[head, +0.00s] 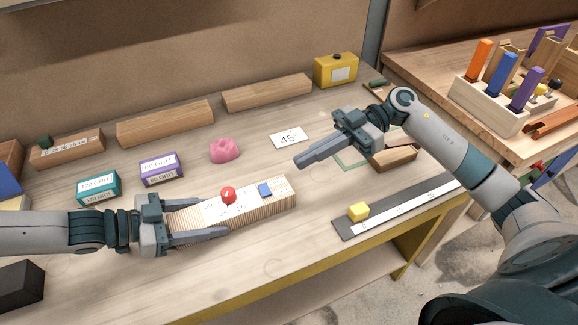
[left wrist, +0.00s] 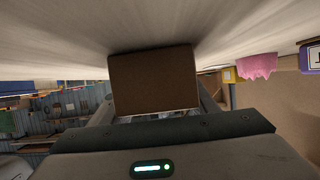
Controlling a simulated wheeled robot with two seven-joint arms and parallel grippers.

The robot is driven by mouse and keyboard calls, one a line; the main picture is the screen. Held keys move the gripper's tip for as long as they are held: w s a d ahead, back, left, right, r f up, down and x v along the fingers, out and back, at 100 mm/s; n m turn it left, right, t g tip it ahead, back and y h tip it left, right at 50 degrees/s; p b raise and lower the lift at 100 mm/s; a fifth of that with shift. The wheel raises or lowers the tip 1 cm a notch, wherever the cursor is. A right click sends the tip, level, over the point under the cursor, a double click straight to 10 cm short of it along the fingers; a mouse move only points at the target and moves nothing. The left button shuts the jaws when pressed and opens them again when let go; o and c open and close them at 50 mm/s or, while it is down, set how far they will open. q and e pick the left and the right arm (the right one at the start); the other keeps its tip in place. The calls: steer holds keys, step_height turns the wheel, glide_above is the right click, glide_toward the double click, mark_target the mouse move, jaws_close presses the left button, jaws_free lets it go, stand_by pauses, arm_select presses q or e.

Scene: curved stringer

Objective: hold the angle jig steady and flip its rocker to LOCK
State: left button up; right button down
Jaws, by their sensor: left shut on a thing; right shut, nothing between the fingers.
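The angle jig (head: 270,205) is a long ribbed wooden block lying on the workbench. It has a red ball knob (head: 228,195), a pale marked scale plate and a small blue rocker (head: 265,190) near its right end. I cannot read which way the rocker is tipped. My left gripper (head: 212,216) is shut on the jig's left part, one finger along each long side. In the left wrist view the jig's brown end face (left wrist: 153,82) sits between the fingers. My right gripper (head: 299,161) is shut and empty, above the bench, up and right of the rocker.
A pink lump (head: 224,150), a 45° card (head: 290,138) and purple (head: 162,169) and teal (head: 98,187) grit boxes lie behind the jig. Bench between jig and ruler is clear.

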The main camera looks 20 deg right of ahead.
mark_target(188, 220)
steer(key=shift+v, duration=1.5)
steer(key=shift+s, duration=0.1)
arm_select(q)
steer(key=o, duration=2.1)
steer(key=shift+c, duration=0.2)
steer(key=shift+v, duration=2.5)
steer(key=v, duration=1.2)
steer(key=shift+a, duration=0.1)
steer(key=shift+f, duration=0.1)
